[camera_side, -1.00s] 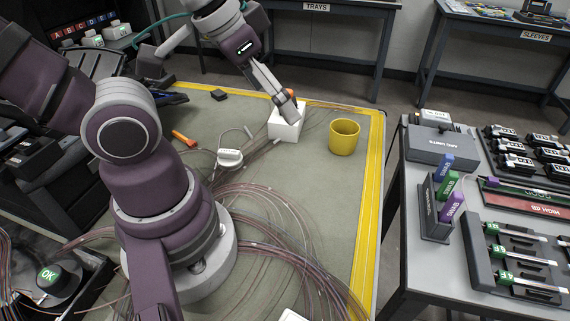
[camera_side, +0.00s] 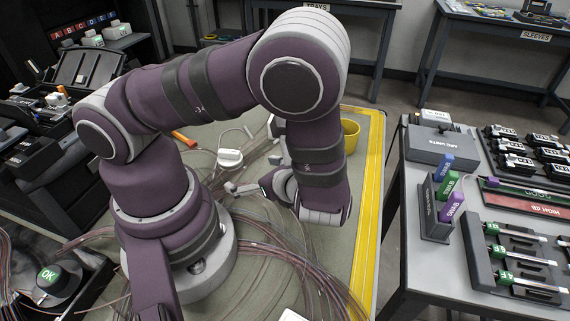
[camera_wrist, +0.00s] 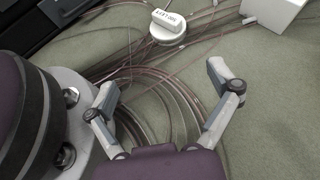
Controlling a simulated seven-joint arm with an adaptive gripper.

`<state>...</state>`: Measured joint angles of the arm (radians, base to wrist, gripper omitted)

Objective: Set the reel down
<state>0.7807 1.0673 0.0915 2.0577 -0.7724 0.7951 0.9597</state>
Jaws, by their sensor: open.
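A round white piece with a raised, labelled top (camera_side: 230,158) lies on the green-grey mat; I take it to be the reel, but its label is too small to read surely. It also shows at the top of the wrist view (camera_wrist: 168,24). My gripper (camera_wrist: 162,85) is open and empty, with its fingers spread above coiled brownish fibres (camera_wrist: 150,105). The white piece lies beyond the fingertips, apart from them. In the side view my arm hides part of my gripper (camera_side: 236,188).
A white box (camera_wrist: 272,10) lies past the round piece, mostly hidden by my arm in the side view. The yellow cup (camera_side: 351,136) is partly hidden too. An orange tool (camera_side: 184,138) lies on the mat. A grey side table (camera_side: 400,250) stands at right.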

